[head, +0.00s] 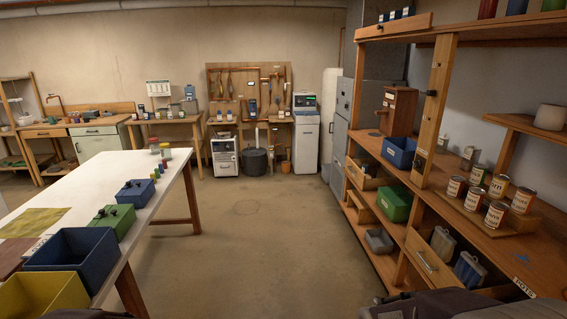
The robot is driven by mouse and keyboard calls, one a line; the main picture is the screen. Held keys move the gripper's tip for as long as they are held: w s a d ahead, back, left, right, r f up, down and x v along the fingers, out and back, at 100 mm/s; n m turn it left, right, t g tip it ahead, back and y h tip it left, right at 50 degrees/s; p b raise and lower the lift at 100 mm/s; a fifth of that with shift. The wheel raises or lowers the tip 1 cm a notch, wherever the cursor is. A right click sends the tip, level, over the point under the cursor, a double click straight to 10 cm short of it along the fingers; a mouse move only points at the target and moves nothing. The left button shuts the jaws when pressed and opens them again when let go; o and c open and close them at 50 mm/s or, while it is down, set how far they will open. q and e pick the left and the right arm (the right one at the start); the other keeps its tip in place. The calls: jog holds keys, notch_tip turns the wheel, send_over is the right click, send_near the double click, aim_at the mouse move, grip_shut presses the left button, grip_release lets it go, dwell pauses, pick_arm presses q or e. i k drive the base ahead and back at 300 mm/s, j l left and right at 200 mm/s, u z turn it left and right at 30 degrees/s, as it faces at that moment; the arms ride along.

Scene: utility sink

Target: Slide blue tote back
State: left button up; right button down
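A blue tote (398,152) sits on the wooden shelf unit at the right, at the front edge of the middle shelf beside an upright post; it looks open-topped. A second, larger blue bin (76,265), open and seemingly empty, stands on the white table at the lower left. Neither of my grippers can be made out. Only dark parts, likely of my own arms, show along the bottom edge, well apart from the shelf tote.
The shelf unit (440,80) holds a brown wooden box (398,110) behind the tote, several labelled cans, and a green bin (394,203) below. A yellow bin (42,295) stands on the white table (125,166). The floor (250,230) between table and shelves is clear.

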aim_at(399, 151)
jog(key=i+l+z, duration=0.15)
jog(key=i, duration=0.85)
jog(key=i+z, duration=0.15)
jog(key=i, duration=0.85)
jog(key=i+j+z, duration=0.15)
jog(key=i, duration=0.9)
jog(key=i+z, duration=0.2)
jog(key=i, duration=0.25)
jog(key=i+j+z, duration=0.1)
jog(key=i+z, duration=0.15)
jog(key=i, duration=0.2)
jog(key=i+j+z, duration=0.2)
jog(key=i, duration=0.25)
